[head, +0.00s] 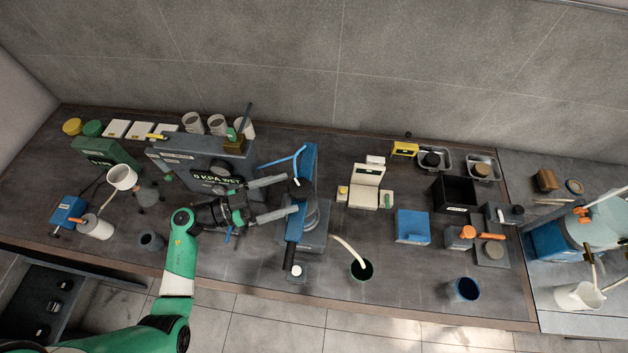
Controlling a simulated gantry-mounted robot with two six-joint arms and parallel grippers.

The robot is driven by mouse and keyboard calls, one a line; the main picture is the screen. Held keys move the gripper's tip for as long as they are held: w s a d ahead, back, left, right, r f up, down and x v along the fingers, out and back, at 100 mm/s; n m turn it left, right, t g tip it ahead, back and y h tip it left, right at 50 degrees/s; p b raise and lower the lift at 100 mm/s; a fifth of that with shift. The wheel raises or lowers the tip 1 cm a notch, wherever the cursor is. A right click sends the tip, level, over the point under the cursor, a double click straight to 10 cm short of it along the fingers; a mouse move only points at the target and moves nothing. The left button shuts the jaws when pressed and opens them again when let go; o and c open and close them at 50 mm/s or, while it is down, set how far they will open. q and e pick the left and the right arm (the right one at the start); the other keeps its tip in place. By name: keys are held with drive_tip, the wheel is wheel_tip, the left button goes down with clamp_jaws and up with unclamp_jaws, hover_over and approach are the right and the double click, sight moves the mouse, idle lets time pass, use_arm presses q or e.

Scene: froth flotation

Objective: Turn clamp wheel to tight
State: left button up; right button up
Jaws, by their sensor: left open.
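My left gripper (292,195) is open, with its two grey fingers apart and pointing right. The fingertips are at the left side of a blue press-like device (308,160), one above the other in the picture. A grey round part (311,212) shows just right of the lower fingertip, partly hidden behind the blue frame. I cannot tell for sure which part is the clamp wheel, or whether the fingers touch it. A light-blue bent lever or hose (284,160) runs left from the device. My right gripper is not in view.
A dark green cup (361,269) with a pale hose stands right of the device. A cream instrument (366,187) and a blue box (412,227) stand farther right.

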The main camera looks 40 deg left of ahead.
use_arm(q)
drive_tip(key=x, duration=0.8)
drive_tip(key=shift+w+d, duration=0.15)
drive_tip(key=shift+w, duration=0.05)
drive_tip(key=shift+c, duration=0.3)
drive_tip(key=shift+r, duration=0.1)
drive_tip(key=c, duration=1.2)
